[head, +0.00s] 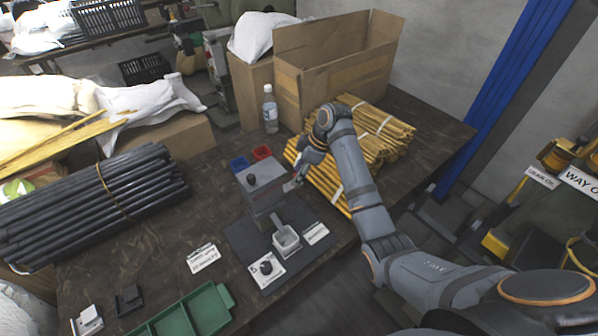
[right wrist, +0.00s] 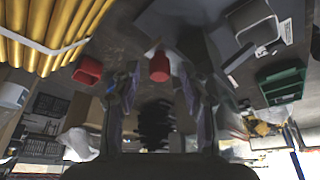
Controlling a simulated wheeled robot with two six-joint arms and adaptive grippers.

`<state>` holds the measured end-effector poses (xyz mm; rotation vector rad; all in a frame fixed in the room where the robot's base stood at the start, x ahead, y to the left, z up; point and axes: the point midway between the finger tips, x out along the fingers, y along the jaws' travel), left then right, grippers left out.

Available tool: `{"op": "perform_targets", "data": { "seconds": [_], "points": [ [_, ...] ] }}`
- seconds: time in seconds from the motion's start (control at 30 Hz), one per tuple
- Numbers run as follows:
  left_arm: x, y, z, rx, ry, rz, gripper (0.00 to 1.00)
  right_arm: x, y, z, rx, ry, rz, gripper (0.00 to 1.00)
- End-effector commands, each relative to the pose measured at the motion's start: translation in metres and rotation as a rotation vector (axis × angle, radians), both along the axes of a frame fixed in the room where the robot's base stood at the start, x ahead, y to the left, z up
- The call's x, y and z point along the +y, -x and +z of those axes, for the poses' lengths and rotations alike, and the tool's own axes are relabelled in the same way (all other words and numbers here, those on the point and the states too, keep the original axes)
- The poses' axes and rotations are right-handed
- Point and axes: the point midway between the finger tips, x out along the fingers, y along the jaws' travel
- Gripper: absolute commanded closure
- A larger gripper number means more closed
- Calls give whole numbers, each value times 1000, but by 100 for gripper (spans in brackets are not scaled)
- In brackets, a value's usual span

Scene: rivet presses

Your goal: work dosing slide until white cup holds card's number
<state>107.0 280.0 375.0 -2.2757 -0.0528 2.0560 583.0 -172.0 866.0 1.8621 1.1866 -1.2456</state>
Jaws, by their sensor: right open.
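The dosing unit (head: 265,188) is a grey box with a black knob on top, standing on a dark base plate. A square whitish cup (head: 286,241) stands on the plate in front of it. My right gripper (head: 293,185) is at the unit's right side. In the right wrist view its fingers (right wrist: 155,88) are apart, with a red knob (right wrist: 159,66) between their tips; I cannot tell whether they touch it. White cards with dark print lie right of the cup (head: 316,233) and left of the plate (head: 203,258); their print is unreadable. My left gripper is out of view.
A blue bin (head: 238,163) and a red bin (head: 262,152) stand behind the unit. Bundled yellow rods (head: 375,135) lie behind my right arm. A water bottle (head: 270,110) stands farther back. A green tray (head: 190,314) is at the front, black rods (head: 95,200) at left.

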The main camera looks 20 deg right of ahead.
Motion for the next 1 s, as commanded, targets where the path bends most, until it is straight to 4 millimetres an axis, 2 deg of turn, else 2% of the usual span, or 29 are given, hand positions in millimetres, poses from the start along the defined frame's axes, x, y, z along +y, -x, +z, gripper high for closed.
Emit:
{"op": "perform_targets", "data": {
  "seconds": [0.23, 0.57, 0.87, 1.0],
  "points": [
    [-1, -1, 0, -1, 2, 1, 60, 0, 0, -1, 0, 0, 0, 55],
    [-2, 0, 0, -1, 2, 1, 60, 0, 0, -1, -1, 0, 0, 100],
    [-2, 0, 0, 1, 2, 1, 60, 0, 0, -1, 0, 0, -1, 100],
    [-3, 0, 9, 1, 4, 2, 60, 6, 1, 3, 1, -1, -1, 100]
  ]
}}
